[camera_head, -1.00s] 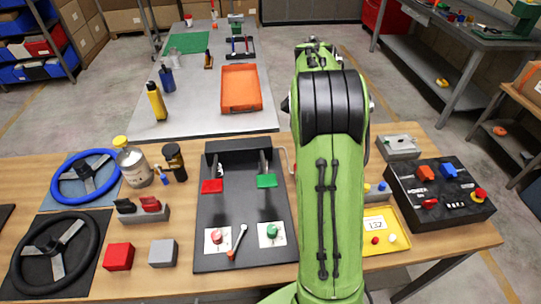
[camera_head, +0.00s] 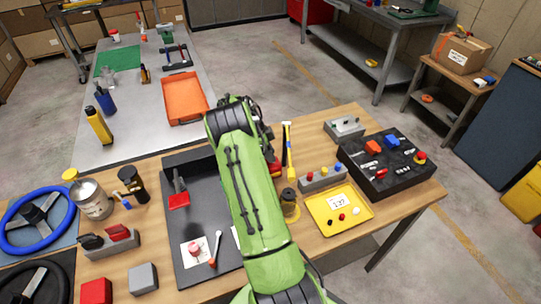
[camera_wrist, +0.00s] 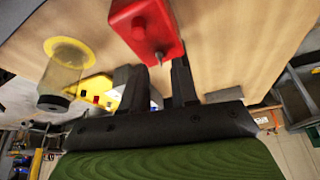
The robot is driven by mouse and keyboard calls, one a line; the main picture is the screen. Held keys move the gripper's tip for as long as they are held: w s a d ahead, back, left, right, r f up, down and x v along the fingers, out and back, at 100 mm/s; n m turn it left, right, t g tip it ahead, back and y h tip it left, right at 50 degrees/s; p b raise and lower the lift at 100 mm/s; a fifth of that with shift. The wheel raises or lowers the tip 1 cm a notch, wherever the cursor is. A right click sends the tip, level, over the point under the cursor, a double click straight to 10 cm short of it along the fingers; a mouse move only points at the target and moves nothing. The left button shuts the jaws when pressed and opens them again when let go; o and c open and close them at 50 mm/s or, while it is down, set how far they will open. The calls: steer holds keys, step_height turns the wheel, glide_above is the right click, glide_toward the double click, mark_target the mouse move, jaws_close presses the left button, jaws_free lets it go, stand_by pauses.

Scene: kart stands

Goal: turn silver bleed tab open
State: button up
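A red block (camera_wrist: 145,28) with a dark round spot stands at the top of the wrist view. A small silver tab (camera_wrist: 158,57) sticks out of its near edge. My gripper (camera_wrist: 159,66) is open, with its two dark fingers on either side of the tab's tip. A gap shows on both sides, so the fingers do not appear to touch it. In the head view a part of a red thing (camera_head: 275,169) shows beside my arm; it may be the same block. My arm hides my fingertips and the tab there.
An amber jar (camera_head: 289,205) stands close by, also seen in the wrist view (camera_wrist: 66,76). A yellow tray (camera_head: 325,222), a grey button block (camera_head: 322,181), a yellow-handled tool (camera_head: 288,146) and a black control panel (camera_head: 365,175) are to the right.

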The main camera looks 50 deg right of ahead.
steer(key=shift+x, duration=0.9)
steer(key=shift+c, duration=0.2)
jaws_close()
